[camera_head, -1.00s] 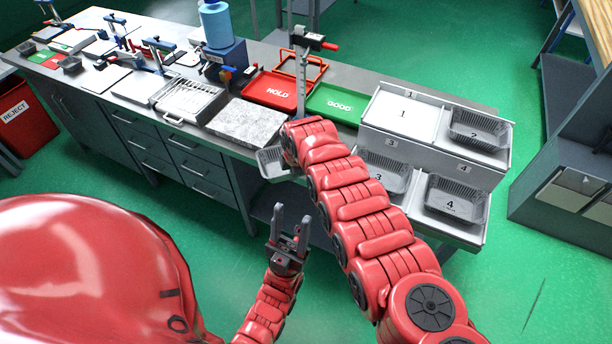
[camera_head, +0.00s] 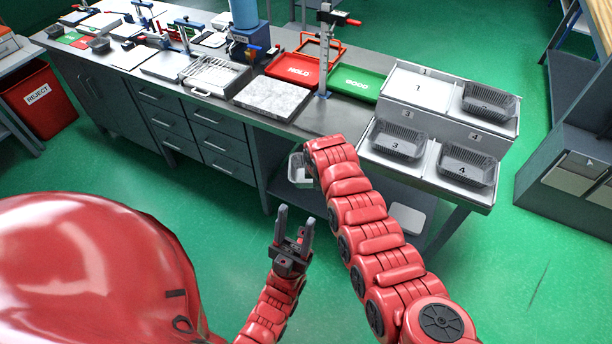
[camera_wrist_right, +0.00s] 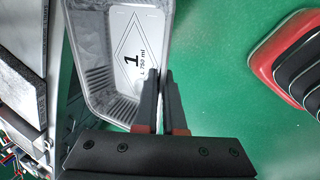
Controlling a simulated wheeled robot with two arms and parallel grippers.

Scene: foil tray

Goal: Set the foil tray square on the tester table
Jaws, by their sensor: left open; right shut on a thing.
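The foil tray (camera_wrist_right: 98,60), a silver tray with a ribbed wall and a floor label "1 750 ml", is held by my right gripper (camera_wrist_right: 159,85), which is shut on its rim. In the head view, the tray (camera_head: 297,170) shows partly beside my right arm, in front of the bench edge; that arm hides the right gripper. My left gripper (camera_head: 294,228) is open and empty, lower and nearer to me than the tray. A stand with an upright post (camera_head: 325,55) and red handle is on the bench; I cannot tell which surface is the tester table.
A speckled stone plate (camera_head: 272,97), red HOLD tray (camera_head: 298,73) and green GOOD tray (camera_head: 354,85) lie on the bench. The numbered rack (camera_head: 440,122) at the right has an empty space 1 and trays in spaces 2, 3 and 4. The bench edge is close to the held tray.

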